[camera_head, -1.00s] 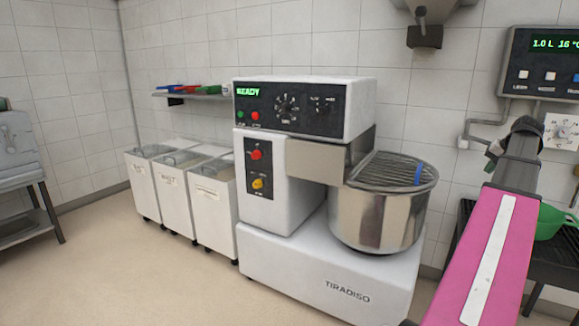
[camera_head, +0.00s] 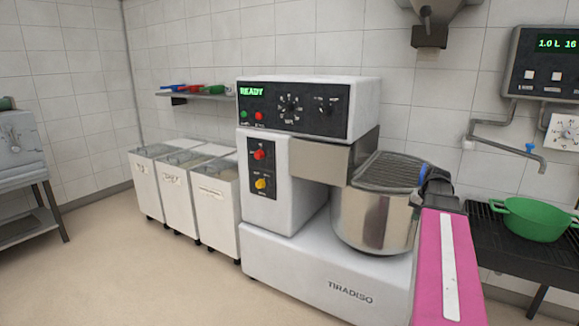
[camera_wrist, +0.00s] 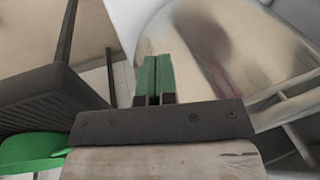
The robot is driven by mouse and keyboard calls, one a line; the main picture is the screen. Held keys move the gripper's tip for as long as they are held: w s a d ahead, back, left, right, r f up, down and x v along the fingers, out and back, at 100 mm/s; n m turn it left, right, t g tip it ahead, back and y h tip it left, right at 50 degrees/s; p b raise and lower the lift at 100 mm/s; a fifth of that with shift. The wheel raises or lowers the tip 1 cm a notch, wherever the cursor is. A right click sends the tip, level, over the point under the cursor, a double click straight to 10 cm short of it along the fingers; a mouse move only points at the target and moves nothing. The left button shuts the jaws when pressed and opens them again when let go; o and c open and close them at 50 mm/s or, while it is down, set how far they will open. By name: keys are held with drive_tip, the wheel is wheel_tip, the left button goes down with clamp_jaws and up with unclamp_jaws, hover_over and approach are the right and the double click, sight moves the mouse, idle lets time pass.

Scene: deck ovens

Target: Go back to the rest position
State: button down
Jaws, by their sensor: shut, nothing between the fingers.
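My gripper shows in the wrist view (camera_wrist: 153,80), its two green fingers closed together with nothing between them. It points down along the shiny steel mixer bowl (camera_wrist: 225,45), which fills the upper right there. In the head view my pink arm link stretches up at the right and its dark end overlaps the right side of the mixer bowl (camera_head: 370,222). The fingers are hidden in that view. The white mixer (camera_head: 290,165) reads READY, and its wire guard (camera_head: 390,170) lies over the bowl.
A green pot (camera_head: 535,219) stands on a black rack (camera_head: 495,240) at the right, and also shows in the wrist view (camera_wrist: 30,150). A water tap (camera_head: 500,135) is above it. White bins (camera_head: 215,205) stand left of the mixer. Floor is clear at front left.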

drive_tip(key=s+a+f+n+g, duration=0.1)
drive_tip(key=s+a+f, duration=0.3)
drive_tip(key=a, duration=0.5)
drive_tip(key=s+a+f+n+g+h, duration=0.1)
drive_tip(key=s+a+f, duration=0.3)
drive_tip(key=a+f, duration=0.5)
drive_tip(key=s+a+f+n, duration=0.3)
drive_tip(key=s+a+f, duration=0.2)
drive_tip(key=a, duration=0.5)
wheel_tip(320, 180, down, 2)
drive_tip(key=shift+a+f+g+h, duration=0.25)
drive_tip(key=shift+a+g+h, duration=0.05)
drive_tip(key=shift+g+h, duration=0.1)
drive_tip(key=shift+s, duration=0.1)
